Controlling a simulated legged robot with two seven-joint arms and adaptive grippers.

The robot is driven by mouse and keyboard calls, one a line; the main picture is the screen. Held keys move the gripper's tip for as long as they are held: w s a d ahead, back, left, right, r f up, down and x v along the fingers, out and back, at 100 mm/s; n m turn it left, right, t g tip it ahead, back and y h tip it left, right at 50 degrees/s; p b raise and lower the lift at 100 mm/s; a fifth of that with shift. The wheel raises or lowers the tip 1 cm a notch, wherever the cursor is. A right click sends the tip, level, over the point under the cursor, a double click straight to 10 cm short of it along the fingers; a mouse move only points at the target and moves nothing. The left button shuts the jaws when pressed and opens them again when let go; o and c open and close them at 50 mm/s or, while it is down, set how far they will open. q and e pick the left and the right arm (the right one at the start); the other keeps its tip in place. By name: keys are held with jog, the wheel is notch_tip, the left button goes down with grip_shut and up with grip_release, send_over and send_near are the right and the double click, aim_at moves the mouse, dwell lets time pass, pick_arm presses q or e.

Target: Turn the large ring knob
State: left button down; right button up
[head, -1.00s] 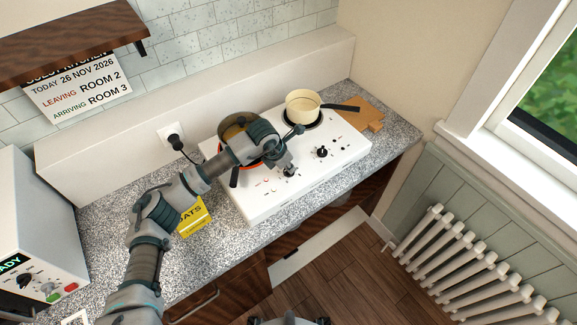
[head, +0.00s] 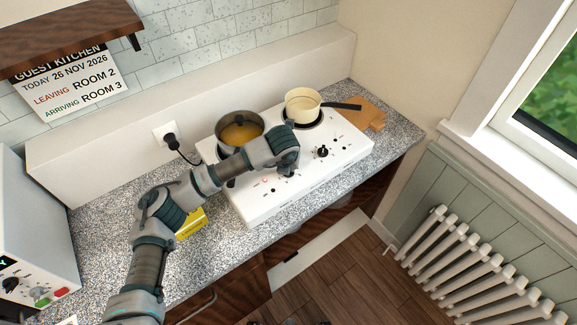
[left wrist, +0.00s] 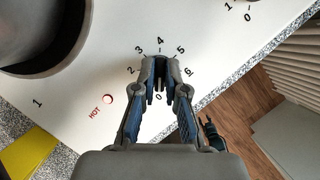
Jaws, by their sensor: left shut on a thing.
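The white hob (head: 330,166) stands on the counter with two rings and a knob for each. My left gripper (head: 287,168) is over its left knob, in front of the steel pot. In the left wrist view my left gripper (left wrist: 160,80) is shut at the middle of a dial marked 0 to 6. The knob there is hidden between the fingers, so its pointer cannot be read. A HOT lamp (left wrist: 107,98) is left of the dial. The right knob (head: 322,152) is uncovered. Only dark tips, perhaps my right gripper, show at the head view's bottom edge.
The steel pot (head: 240,119) with yellow contents stands on the left ring. A cream pan (head: 302,107) is on the right ring, its handle over a wooden board (head: 368,119). A yellow packet (head: 190,222) lies beneath my left arm. A white appliance (head: 38,240) stands at left.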

pick_arm(q)
jog(key=shift+s+f, duration=0.1)
dwell(0.3)
jog(key=c, duration=1.2)
grip_release()
jog(key=shift+r, duration=0.4)
jog(key=v, duration=1.1)
jog(key=shift+d+r, duration=0.1)
jog(key=shift+d, duration=0.05)
